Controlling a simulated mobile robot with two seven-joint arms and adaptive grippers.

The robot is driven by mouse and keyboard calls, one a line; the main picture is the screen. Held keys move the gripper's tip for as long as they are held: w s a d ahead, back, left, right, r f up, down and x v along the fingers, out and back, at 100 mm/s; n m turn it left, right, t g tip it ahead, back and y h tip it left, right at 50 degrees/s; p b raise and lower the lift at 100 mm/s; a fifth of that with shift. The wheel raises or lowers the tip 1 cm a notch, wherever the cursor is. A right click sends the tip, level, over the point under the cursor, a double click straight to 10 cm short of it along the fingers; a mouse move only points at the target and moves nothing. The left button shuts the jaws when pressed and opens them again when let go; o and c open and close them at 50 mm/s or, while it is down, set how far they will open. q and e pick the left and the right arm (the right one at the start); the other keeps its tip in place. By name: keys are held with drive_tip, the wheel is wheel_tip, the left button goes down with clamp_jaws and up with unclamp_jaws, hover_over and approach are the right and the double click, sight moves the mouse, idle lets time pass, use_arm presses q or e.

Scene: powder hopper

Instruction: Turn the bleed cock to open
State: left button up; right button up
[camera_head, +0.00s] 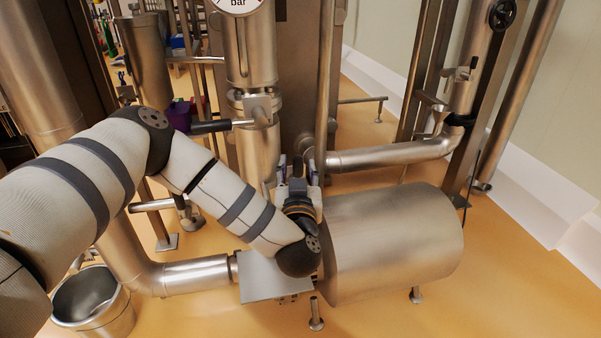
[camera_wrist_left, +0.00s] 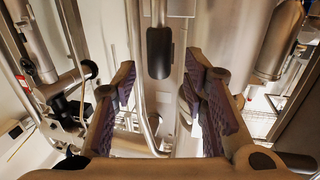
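My left gripper (camera_head: 298,170) is in front of the upright pipes, just above the large steel cylinder. Its two fingers with purple pads are spread apart, and it is open in the left wrist view (camera_wrist_left: 160,95). A black lever grip, which looks like the bleed cock's handle (camera_wrist_left: 160,52), shows in the gap between the fingers. A dark upright piece, probably the same handle (camera_head: 297,166), shows between the fingertips in the head view. I see no finger touching it. The cock's body is mostly hidden. My right gripper is not in view.
Another black-handled lever (camera_head: 210,126) sticks out left from the upright pipe. A large steel cylinder (camera_head: 395,240) lies at right below my gripper. A steel bucket (camera_head: 92,300) stands at lower left. A lever valve (camera_head: 460,75) is on the right pipe. Floor is clear at lower right.

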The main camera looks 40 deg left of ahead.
sight(298, 164)
use_arm(q)
drive_tip(key=x, duration=0.3)
drive_tip(key=shift+w, duration=0.15)
clamp_jaws()
drive_tip(key=shift+r, duration=0.1)
